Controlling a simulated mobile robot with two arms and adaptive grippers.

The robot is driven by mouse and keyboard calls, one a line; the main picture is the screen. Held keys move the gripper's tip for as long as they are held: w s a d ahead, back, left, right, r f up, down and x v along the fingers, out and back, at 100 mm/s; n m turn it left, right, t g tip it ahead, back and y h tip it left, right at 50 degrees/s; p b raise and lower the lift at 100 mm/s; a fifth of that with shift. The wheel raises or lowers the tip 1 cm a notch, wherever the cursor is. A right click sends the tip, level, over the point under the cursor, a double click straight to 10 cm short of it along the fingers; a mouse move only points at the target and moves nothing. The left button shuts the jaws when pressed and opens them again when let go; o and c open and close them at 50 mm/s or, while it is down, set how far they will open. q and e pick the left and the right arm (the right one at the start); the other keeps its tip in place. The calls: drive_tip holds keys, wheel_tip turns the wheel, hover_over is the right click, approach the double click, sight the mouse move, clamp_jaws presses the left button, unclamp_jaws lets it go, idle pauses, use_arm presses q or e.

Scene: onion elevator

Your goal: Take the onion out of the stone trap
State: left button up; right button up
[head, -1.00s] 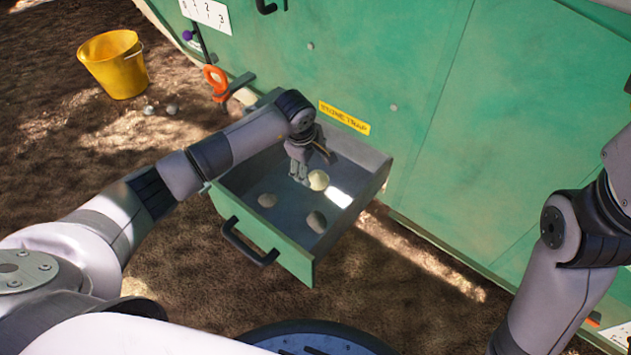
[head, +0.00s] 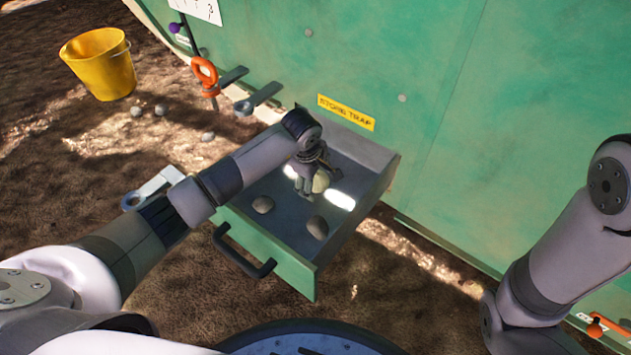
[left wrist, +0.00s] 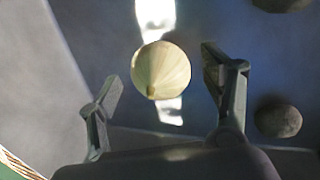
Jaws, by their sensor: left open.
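The stone trap (head: 262,243) is a pulled-out drawer with a green front and a black handle, under a yellow "STONE TRAP" label. The pale yellow onion (head: 321,181) lies in it, partly hidden behind my left gripper (head: 307,194). In the left wrist view the onion (left wrist: 161,70) shows between and just beyond the open fingers (left wrist: 165,88), with gaps on both sides. My left gripper points down into the drawer, open and empty. My right arm shows at the right of the head view, but its gripper is out of view.
Two grey stones (head: 263,204) (head: 317,227) lie in the drawer nearer its front. A yellow bucket (head: 101,66) stands on the soil at the upper left, with several stones near it. The green machine wall (head: 440,130) rises behind the drawer. An orange-handled lever (head: 204,71) sticks out left of the drawer.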

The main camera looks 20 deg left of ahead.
use_arm(q)
drive_tip(key=shift+c, duration=0.4)
drive_tip(key=c, duration=1.2)
drive_tip(key=shift+r, duration=0.1)
drive_tip(key=shift+c, duration=0.2)
